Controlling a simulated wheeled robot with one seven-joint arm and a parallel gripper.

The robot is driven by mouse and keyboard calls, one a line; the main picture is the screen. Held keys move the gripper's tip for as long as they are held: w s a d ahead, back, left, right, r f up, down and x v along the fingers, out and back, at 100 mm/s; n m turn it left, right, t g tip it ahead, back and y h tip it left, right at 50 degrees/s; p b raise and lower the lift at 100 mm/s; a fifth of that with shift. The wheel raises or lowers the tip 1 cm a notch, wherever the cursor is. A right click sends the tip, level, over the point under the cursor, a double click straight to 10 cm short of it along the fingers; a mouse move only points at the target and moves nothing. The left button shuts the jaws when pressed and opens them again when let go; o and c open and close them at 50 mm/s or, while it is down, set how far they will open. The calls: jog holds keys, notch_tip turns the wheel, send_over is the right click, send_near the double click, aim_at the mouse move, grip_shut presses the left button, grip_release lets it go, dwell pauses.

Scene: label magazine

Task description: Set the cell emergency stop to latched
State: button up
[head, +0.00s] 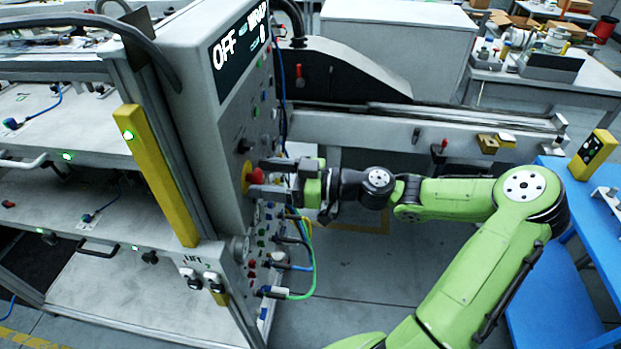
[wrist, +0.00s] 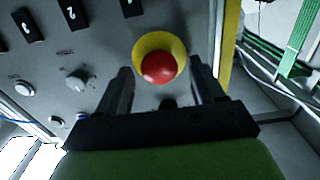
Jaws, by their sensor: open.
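The emergency stop is a red mushroom button (wrist: 159,67) in a yellow surround (wrist: 146,42), mounted on the grey control panel (wrist: 105,48). In the head view the red button (head: 258,175) shows on the panel's side, partly covered by my gripper (head: 267,176). My gripper (wrist: 162,88) is open, with one finger on each side of the button in the wrist view. I cannot tell whether the fingers touch the button or whether it is pushed in. The panel display (head: 240,48) reads "OFF" and "WRAP".
A grey knob (wrist: 76,83) and a white push button (wrist: 24,88) sit left of the button in the wrist view. Cables (head: 300,265) plug in below my gripper. A blue table (head: 585,215) stands at right. Open floor lies under my arm.

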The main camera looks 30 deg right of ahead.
jog(key=v, duration=1.5)
jog(key=shift+d, duration=0.2)
jog(key=shift+s, duration=0.1)
jog(key=s+a+f+m+g+h, duration=0.25)
jog(key=a+f+g+h, duration=0.45)
jog(key=a+f+g, duration=0.4)
jog(key=s+a+r+m+t+h, duration=0.2)
jog(key=s+r+m+t+h, duration=0.4)
jog(key=s+r, duration=0.5)
jog(key=shift+r+m+h, duration=0.65)
jog(key=shift+m+h, duration=0.15)
jog(key=shift+m, duration=0.35)
